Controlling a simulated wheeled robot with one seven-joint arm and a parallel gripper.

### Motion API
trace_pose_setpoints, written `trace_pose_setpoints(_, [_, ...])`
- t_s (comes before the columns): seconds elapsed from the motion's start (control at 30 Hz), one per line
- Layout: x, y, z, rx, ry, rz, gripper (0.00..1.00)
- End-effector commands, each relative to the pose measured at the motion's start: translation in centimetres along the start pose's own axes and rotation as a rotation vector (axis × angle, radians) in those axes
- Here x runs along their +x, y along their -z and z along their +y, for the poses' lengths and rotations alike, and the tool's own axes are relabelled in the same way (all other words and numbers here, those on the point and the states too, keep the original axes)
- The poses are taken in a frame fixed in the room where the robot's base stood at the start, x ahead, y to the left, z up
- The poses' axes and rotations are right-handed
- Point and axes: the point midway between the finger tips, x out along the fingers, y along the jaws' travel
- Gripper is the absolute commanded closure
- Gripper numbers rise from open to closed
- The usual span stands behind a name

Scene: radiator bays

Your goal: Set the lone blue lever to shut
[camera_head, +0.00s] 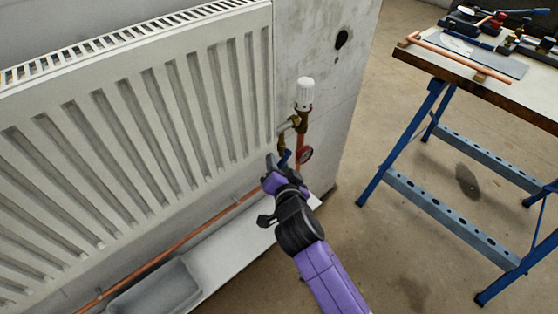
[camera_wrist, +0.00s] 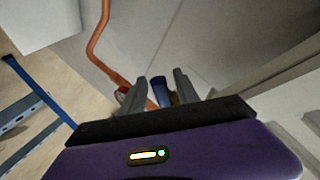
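The blue lever (camera_head: 285,157) is on the pipework at the radiator's lower right corner, below the white thermostat head. It is small here and partly hidden by my gripper (camera_head: 279,164). In the wrist view the blue lever (camera_wrist: 160,90) shows between the two grey fingers of my gripper (camera_wrist: 163,88). Gaps show on both sides of it, so the fingers look open around it and not closed on it. Whether either finger touches it I cannot tell. Its exact angle to the pipe is hard to read.
A white thermostat head (camera_head: 304,94) sits above brass fittings. A round red-rimmed part (camera_head: 306,154) is close right of the lever. The radiator (camera_head: 140,120) fills the left. A grey tray (camera_head: 155,291) lies below it. A workbench (camera_head: 480,75) stands right, with open floor between.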

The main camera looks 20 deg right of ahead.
Motion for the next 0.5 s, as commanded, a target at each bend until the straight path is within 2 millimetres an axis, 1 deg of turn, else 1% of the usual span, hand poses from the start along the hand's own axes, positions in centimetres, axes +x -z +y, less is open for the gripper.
trace_pose_setpoints(0.03, [0.7,0.0,0.0,0.0,0.0,0.001,0.63])
trace_pose_setpoints(0.1, [1.3,0.0,0.0,0.0,0.0,0.001,0.63])
trace_pose_setpoints(0.2, [1.8,0.0,0.0,0.0,0.0,0.001,0.63])
trace_pose_setpoints(0.47, [1.9,0.0,0.1,0.0,0.0,0.0,0.63])
trace_pose_setpoints(0.5, [1.9,0.0,0.1,0.0,0.0,0.0,0.66])
